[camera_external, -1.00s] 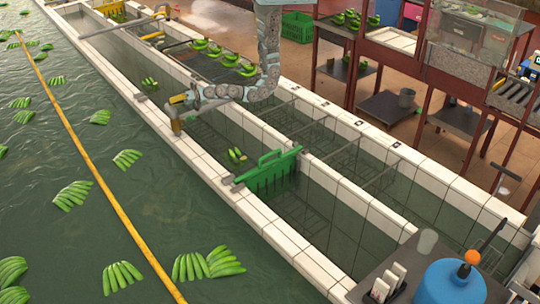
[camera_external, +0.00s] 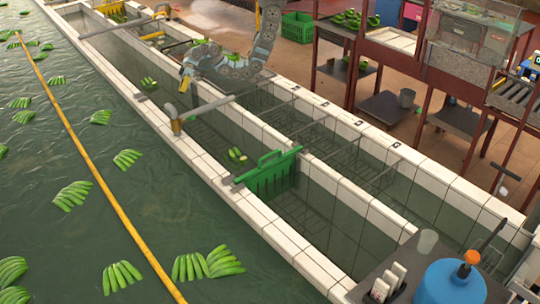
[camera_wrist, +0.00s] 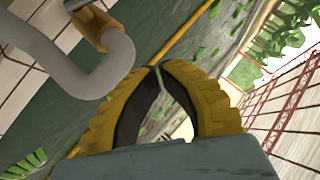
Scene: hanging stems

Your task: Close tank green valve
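A green slotted panel with a handle on top (camera_external: 268,172) stands upright across the near tank channel. No other green valve part stands out. A bent grey pipe (camera_external: 207,106) with a yellow collar (camera_external: 176,126) sits at the tank's left wall, beyond the panel. The pipe (camera_wrist: 112,68) and collar (camera_wrist: 90,25) also fill the upper left of the wrist view. My gripper (camera_external: 184,84) is above the tank's left wall, beyond the pipe and apart from it. In the wrist view its yellow, black-padded fingers (camera_wrist: 158,68) curve together at the tips, with nothing seen between them.
White tiled walls (camera_external: 300,245) divide the water channels. Bananas float in the pool (camera_external: 75,195) at left, beside a yellow pole (camera_external: 95,175). A blue container (camera_external: 450,285) stands at the front right. Racks (camera_external: 385,105) stand behind.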

